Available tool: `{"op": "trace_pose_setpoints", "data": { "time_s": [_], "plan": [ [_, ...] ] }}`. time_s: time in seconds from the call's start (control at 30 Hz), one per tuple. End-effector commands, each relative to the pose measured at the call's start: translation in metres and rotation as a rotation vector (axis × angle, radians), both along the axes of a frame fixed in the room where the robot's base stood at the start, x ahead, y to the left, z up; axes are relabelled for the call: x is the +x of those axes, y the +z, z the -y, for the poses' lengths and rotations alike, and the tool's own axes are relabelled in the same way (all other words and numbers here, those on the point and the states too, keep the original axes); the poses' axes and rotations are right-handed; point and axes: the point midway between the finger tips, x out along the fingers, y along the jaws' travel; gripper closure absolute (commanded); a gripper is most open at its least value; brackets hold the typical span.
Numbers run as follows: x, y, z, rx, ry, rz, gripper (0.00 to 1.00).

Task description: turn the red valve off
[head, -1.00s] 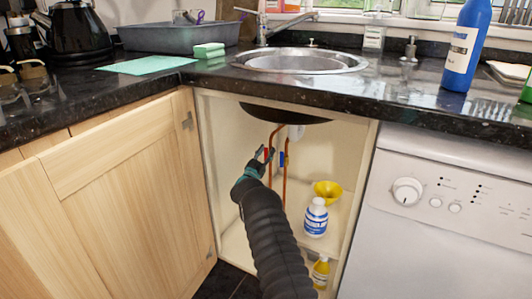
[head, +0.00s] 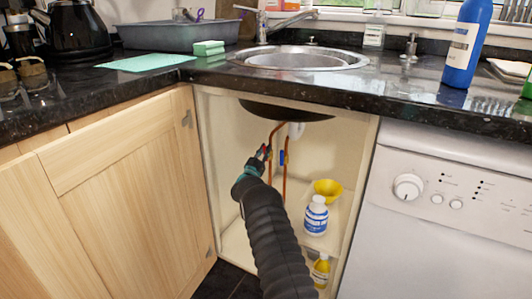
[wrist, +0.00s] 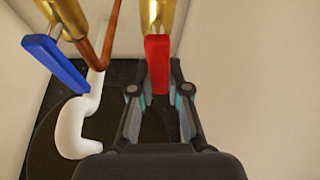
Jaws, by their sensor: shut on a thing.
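The red valve's lever (wrist: 157,62) sits between the two fingers of my gripper (wrist: 159,92) in the wrist view, below a brass valve body (wrist: 160,14). The gripper is shut on this red lever, with one finger on each side. In the head view my gripper (head: 261,157) is inside the open cupboard under the sink, at the left copper pipe, and it mostly hides the red lever. The blue valve lever (wrist: 55,62) is to the left in the wrist view, slanted. In the head view the blue lever (head: 283,157) is just right of my gripper.
A white bottle with a blue label (head: 316,217), a yellow funnel (head: 327,188) and a yellow bottle (head: 321,269) stand right of my arm. A white curved drain pipe (wrist: 75,125) is close on the left. Cupboard walls bound the space.

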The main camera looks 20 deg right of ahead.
Motion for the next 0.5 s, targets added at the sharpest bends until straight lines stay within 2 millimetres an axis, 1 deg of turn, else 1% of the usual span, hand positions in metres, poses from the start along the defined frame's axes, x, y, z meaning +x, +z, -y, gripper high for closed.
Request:
{"op": "trace_pose_setpoints", "data": {
  "time_s": [0.5],
  "plan": [
    [0.014,-0.007,-0.011,-0.278,0.0,-0.354,1.0]
  ]
}}
